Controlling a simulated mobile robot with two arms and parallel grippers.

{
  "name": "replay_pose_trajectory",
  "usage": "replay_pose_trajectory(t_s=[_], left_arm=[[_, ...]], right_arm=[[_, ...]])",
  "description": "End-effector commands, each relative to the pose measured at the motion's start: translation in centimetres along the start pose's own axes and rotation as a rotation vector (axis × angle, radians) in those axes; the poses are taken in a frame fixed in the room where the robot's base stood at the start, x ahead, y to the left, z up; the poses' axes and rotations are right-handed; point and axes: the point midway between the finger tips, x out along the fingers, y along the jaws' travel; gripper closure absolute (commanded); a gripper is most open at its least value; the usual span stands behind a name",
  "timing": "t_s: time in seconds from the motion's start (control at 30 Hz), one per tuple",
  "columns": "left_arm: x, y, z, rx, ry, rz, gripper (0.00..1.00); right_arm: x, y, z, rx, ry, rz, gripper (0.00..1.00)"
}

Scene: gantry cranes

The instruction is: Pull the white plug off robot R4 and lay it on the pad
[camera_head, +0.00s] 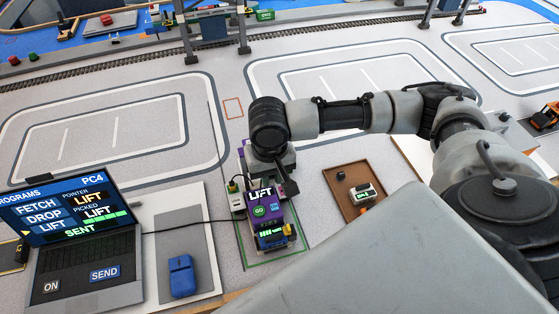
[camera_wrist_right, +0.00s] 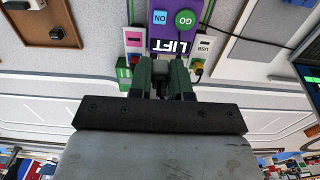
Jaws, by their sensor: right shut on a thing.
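My right gripper (camera_wrist_right: 163,68) is at the device's far edge, jaws shut. I cannot tell which surface is the pad. My left gripper is out of view.
A white USB box (camera_head: 236,203) with a cable stands left of the device. A brown tray (camera_head: 333,178) at right holds a black knob and a small white device. A laptop (camera_head: 85,250) and blue mouse (camera_head: 181,276) are at left. An orange square outline (camera_head: 233,108) lies beyond.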

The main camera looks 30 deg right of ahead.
Motion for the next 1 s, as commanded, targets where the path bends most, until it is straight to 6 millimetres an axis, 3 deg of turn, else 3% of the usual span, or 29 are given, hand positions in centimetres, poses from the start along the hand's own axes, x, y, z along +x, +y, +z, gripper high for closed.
replay_pose_trajectory(t_s=[1.0], left_arm=[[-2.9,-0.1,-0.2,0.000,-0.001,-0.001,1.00]], right_arm=[[-0.1,-9.1,-4.9,0.001,0.001,-0.001,1.00]])
